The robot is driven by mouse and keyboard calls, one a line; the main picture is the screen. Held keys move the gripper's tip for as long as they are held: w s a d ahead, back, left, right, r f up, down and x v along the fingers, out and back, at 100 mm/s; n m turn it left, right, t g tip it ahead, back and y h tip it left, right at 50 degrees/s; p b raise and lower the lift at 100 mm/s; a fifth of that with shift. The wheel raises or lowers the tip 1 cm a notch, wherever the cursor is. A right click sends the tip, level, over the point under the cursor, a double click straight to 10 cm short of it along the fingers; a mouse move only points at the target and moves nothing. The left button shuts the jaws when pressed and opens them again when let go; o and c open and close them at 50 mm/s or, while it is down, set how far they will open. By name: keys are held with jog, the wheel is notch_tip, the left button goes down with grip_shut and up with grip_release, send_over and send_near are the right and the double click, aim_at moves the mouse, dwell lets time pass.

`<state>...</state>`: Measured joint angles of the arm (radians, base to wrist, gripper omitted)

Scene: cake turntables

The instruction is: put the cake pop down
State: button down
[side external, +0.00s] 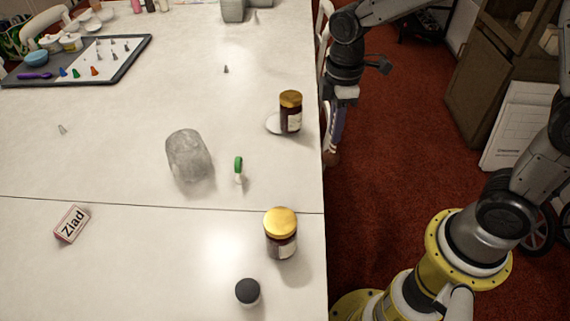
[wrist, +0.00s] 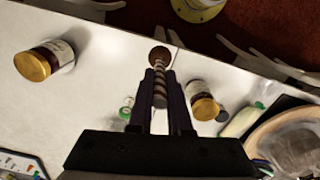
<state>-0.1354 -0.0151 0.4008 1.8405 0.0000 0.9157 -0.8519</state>
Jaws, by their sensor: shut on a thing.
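My gripper (side external: 338,125) hangs just past the right edge of the table in the side view, pointing down. It is shut on the striped stick of the cake pop (side external: 331,158), whose brown ball end points down beside the table edge. In the wrist view, the two dark fingers of my gripper (wrist: 159,82) hold the brown-and-white striped stick between them. The brown ball of the cake pop (wrist: 159,56) sticks out beyond the fingertips, against the table edge. I cannot tell whether the ball touches anything.
Gold-lidded jars stand near the table's right edge, one farther back (side external: 290,112) and one nearer (side external: 281,235). The centre-back table is mostly clear.

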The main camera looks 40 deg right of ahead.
jog(key=w+a+f, duration=0.1)
jog(key=w+f, duration=1.1)
jog(key=w, duration=0.1)
jog(key=shift+w+a+f, duration=0.25)
jog(key=shift+w+a, duration=0.05)
jog(key=shift+a, duration=0.1)
jog(key=shift+f, duration=0.25)
jog(key=c, duration=0.8)
grip_release()
jog(key=shift+c, duration=0.2)
